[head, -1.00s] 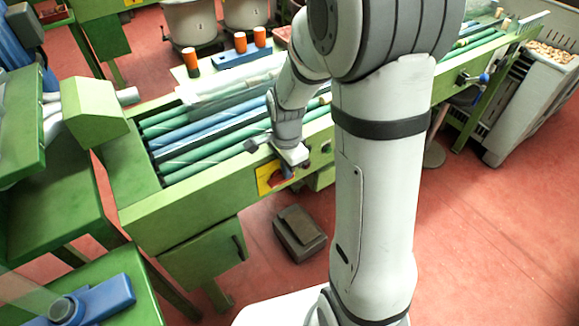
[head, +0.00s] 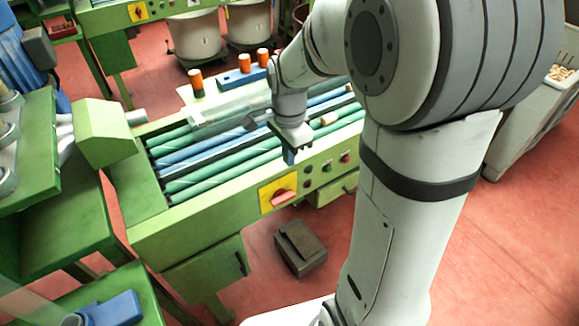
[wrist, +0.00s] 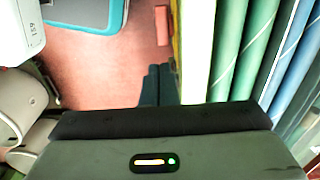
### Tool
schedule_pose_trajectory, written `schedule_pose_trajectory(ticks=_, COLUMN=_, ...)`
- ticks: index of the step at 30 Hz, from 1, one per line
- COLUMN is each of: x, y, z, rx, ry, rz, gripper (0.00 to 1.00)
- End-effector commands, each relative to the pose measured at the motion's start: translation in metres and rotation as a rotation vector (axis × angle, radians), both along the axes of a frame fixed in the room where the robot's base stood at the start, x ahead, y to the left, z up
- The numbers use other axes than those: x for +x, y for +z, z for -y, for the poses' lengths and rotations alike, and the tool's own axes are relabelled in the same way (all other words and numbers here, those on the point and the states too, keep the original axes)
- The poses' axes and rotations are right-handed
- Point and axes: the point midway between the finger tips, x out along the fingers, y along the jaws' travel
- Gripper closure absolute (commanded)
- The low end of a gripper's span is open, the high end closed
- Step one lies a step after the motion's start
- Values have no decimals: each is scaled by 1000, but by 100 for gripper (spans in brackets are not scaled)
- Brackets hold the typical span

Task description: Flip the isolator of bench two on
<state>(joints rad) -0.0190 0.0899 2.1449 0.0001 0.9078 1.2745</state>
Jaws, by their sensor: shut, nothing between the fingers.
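The isolator on the near green bench is a yellow plate (head: 266,195) with a red handle (head: 284,198) on the bench's front face. The handle lies nearly level, its right end slightly higher. In the wrist view the red handle (wrist: 162,25) sticks out beside the yellow edge (wrist: 177,35). My gripper (head: 290,157) is above the isolator near the bench's front rim, empty and apart from the handle. Its dark fingers are together in the wrist view (wrist: 157,84). No bench number is readable on this front face.
Green and blue rollers (head: 215,178) fill the bench top, with a cork (head: 329,119) on them. Small buttons (head: 327,167) sit right of the isolator. A dark box (head: 300,247) lies on the red floor below. Another yellow isolator (head: 138,12) is on the back bench.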

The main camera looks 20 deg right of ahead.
Motion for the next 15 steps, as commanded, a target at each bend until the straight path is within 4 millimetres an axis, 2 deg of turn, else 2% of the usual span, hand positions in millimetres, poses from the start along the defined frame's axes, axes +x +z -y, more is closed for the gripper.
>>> schedule_pose_trajectory(ticks=4, x=0, y=12, z=0, rx=0, ry=0, rz=1, gripper=100)
schedule_pose_trajectory(ticks=15, x=0, y=13, z=0, rx=0, ry=-1, rz=0, gripper=100)
